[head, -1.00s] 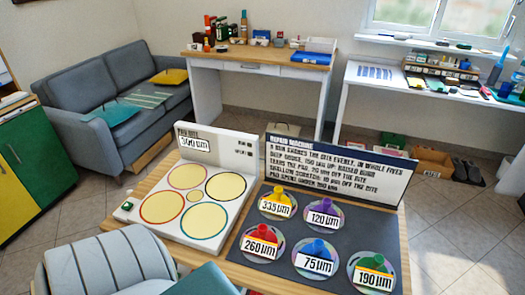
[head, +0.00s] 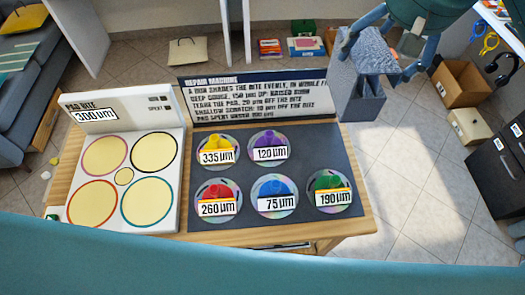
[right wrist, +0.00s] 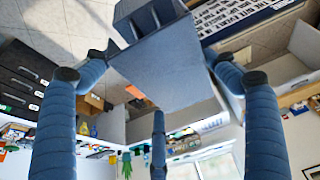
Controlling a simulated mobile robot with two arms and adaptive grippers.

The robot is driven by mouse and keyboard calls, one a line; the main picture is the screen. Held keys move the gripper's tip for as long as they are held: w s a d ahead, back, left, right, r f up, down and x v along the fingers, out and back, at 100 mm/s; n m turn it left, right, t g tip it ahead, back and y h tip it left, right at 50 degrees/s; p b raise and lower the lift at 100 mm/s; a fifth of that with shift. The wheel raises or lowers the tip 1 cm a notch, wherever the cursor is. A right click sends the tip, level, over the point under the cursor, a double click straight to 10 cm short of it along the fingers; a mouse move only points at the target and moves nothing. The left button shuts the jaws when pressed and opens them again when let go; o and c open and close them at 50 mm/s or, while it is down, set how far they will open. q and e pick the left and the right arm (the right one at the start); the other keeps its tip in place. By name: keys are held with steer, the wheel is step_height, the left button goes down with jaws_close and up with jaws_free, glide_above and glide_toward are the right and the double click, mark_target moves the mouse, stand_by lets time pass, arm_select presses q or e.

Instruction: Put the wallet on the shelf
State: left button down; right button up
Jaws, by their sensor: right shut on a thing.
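My right gripper (head: 380,55) is at the top right of the head view. Its blue fingers are closed around a grey-blue box-like thing (head: 362,92) with open compartments. This thing is beside the back right corner of the table, and I cannot tell whether it touches the table. In the right wrist view the fingers (right wrist: 160,75) sit around the same grey thing (right wrist: 165,70). I cannot pick out a wallet or a wall shelf for certain. My left gripper is not in view.
The wooden table (head: 345,228) carries a white pad board (head: 125,175), a sign (head: 255,97) and a dark mat (head: 255,205) with several labelled discs. A cardboard box (head: 462,82) and black drawers (head: 497,165) stand at the right. The floor (head: 425,205) right of the table is clear.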

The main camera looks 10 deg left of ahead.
steer(key=shift+w+a+r, duration=0.1)
steer(key=shift+a+r, duration=0.05)
steer(key=shift+r, duration=0.35)
steer(key=f, duration=0.3)
steer(key=shift+s+f, duration=0.25)
steer(key=shift+s, duration=0.1)
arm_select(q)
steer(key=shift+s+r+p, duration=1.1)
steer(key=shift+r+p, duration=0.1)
arm_select(e)
step_height(320, 180, down, 17)
steer(key=shift+w+r, duration=0.2)
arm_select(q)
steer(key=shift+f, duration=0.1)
arm_select(e)
steer(key=shift+f+b, duration=0.15)
steer(key=shift+b, duration=0.15)
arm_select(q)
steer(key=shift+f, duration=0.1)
arm_select(e)
steer(key=o, duration=1.5)
steer(key=shift+c, duration=0.2)
